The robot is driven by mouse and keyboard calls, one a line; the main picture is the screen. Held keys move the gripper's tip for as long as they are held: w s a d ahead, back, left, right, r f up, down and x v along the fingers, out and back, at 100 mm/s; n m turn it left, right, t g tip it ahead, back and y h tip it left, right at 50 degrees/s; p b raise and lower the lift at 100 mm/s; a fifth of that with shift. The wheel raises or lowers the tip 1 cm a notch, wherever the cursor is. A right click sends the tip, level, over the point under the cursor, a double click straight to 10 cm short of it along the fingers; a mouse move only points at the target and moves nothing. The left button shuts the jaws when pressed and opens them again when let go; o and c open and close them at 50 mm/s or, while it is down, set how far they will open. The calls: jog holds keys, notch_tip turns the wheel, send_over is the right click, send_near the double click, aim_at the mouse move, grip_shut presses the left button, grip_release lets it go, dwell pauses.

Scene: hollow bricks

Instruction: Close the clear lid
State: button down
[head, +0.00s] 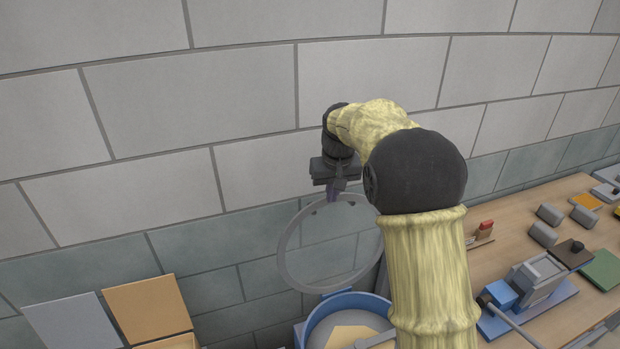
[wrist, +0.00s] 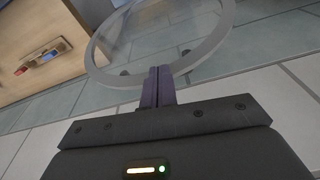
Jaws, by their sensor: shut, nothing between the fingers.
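The clear lid (head: 288,256) is a round see-through disc with a grey rim. It stands raised and tilted above a blue round container (head: 350,300) in the head view. The lid also shows in the wrist view (wrist: 207,58), just beyond my fingertips. My gripper (head: 334,196) is shut and empty at the lid's upper rim; in the wrist view its fingers (wrist: 157,78) reach the rim's near edge. I cannot tell whether they touch it. My arm hides the container's right part.
A wooden table (head: 520,222) to the right holds grey blocks (head: 543,235), a green plate (head: 602,268) and a blue-and-grey device (head: 530,285). An orange panel (head: 147,308) and a grey panel (head: 70,325) stand at lower left. A tiled wall is behind.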

jog(key=w+a+r+n+p, duration=0.1)
jog(key=w+a+r+p, duration=0.2)
jog(key=a+r, duration=0.3)
jog(key=shift+w+a+r, duration=0.2)
jog(key=shift+w, duration=0.05)
jog(key=shift+f, duration=0.1)
jog(key=shift+s+d+f+p, duration=0.1)
jog(key=shift+s+f+p, duration=0.2)
jog(key=shift+f+p, duration=0.95)
jog(key=shift+s+d+f+p, duration=0.15)
jog(key=shift+s+f+p, duration=0.2)
jog(key=shift+f+p, duration=0.95)
jog(key=shift+s+d+f+p, duration=0.1)
jog(key=shift+s+f+p, duration=0.4)
jog(key=shift+f, duration=1.35)
jog(key=shift+w, duration=0.1)
jog(key=shift+d, duration=0.1)
jog(key=shift+d+f+b, duration=0.1)
jog(key=shift+f+b, duration=0.05)
jog(key=shift+b, duration=0.2)
